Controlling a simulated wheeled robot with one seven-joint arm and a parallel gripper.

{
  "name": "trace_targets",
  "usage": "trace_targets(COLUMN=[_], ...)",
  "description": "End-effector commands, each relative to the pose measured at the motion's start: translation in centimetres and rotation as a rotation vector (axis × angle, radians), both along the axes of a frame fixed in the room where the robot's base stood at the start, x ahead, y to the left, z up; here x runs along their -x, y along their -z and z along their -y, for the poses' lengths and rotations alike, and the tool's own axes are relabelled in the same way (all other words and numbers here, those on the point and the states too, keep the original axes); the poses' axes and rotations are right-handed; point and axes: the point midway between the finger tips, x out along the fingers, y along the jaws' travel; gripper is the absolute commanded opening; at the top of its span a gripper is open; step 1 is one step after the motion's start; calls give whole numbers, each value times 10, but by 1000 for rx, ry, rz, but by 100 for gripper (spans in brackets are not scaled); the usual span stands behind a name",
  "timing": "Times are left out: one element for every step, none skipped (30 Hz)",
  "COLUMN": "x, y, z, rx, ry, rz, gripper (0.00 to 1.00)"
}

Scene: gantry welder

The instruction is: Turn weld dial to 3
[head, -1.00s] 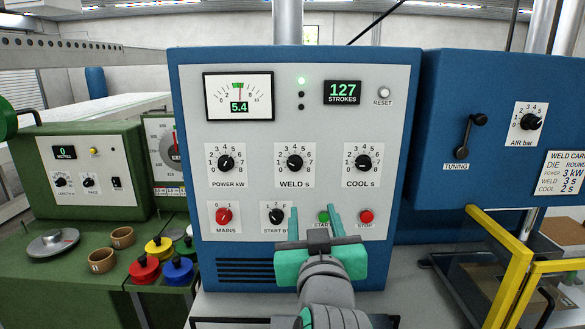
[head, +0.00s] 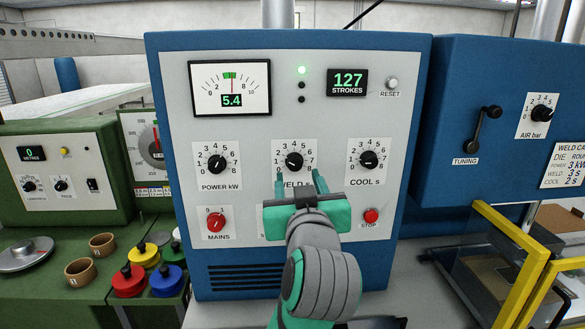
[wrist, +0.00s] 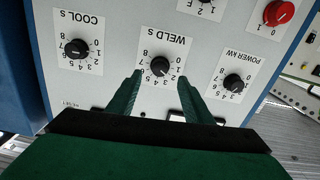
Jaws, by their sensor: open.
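The weld dial (head: 294,161) is a black knob on a white square scale marked "WELD s", in the middle of the blue-framed grey panel (head: 395,120). Its pointer seems to point left, toward the low numbers; the exact number is too small to tell. My gripper (head: 298,176) is open and empty, its two green fingers just below the knob in the head view, covering part of the label. In the wrist view, which is upside down, the weld dial (wrist: 160,66) lies between and just beyond the fingertips (wrist: 160,77). Contact cannot be told.
The power dial (head: 217,164) is to the left and the cool dial (head: 368,160) to the right, both close by. Below are the red mains knob (head: 216,223) and red stop button (head: 371,216). My arm hides the start controls. A weld card (head: 565,165) reads weld 3 s.

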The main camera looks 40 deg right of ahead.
Motion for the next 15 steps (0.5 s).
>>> trace_targets(x=[-9,-13,-19,-24,-28,-34,-38,-41,-45,-48,-50,-52,-54,-55,-57], y=[1,1,1,0,0,0,0,0,0,0,0,0,0,0,0], z=[5,8,11,13,15,18,19,21,23,24,25,27,28,29,30], rx=[-2,-2,-3,-2,-2,-2,-2,-2,-2,-1,-1,-1,-1,-1,0], ry=[-1,-1,-2,-3,-4,-5,-5,-6,-7,-7,-7,-7,-7,-7,-7], rz=[-3,-3,-2,-1,-1,-1,-1,-1,-1,0,1,0,0,0,0], gripper=[46,46,46,46,46,46,46,46,46,46,46,46,46,46,46])
